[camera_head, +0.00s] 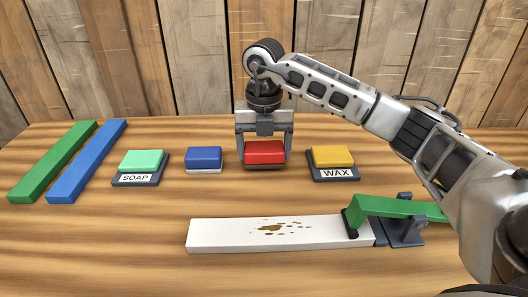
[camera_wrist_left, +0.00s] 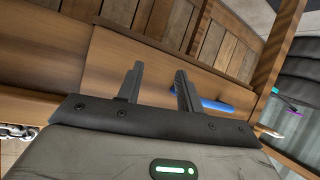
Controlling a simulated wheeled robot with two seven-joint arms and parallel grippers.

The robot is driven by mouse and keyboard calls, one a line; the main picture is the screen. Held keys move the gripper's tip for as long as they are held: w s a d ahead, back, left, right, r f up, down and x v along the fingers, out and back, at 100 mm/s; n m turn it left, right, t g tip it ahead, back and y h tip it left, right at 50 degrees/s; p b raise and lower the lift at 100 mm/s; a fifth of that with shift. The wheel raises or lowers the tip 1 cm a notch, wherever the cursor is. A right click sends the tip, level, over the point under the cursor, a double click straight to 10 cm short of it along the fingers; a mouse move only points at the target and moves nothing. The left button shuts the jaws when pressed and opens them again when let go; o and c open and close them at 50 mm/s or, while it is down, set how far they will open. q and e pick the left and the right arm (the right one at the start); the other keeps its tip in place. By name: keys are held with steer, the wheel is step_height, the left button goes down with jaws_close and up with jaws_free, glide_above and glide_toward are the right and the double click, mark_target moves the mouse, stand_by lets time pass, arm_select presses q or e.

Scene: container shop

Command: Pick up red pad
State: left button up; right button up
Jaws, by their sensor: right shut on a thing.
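The red pad (camera_head: 264,153) is near the back middle of the wooden table in the head view, between the blue pad and the yellow pad. My right gripper (camera_head: 264,145) comes down on it from above, with one finger on each side, and is shut on it. I cannot tell whether the pad is lifted off the table. My left gripper (camera_wrist_left: 160,88) shows only in the left wrist view. Its two fingers are apart with nothing between them.
A green pad on the SOAP holder (camera_head: 135,180), a blue pad (camera_head: 204,158) and a yellow pad on the WAX holder (camera_head: 335,174) stand nearby. A stained white board (camera_head: 220,234) lies in front, with a green bar (camera_head: 390,207) at its right end. Green and blue planks lie left.

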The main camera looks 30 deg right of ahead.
steer(key=s+a+r+p, duration=0.2)
steer(key=s+a+r, duration=0.7)
steer(key=r, duration=0.3)
steer(key=shift+s+a+p, duration=0.25)
steer(key=shift+s+p, duration=0.05)
steer(key=shift+s, duration=0.35)
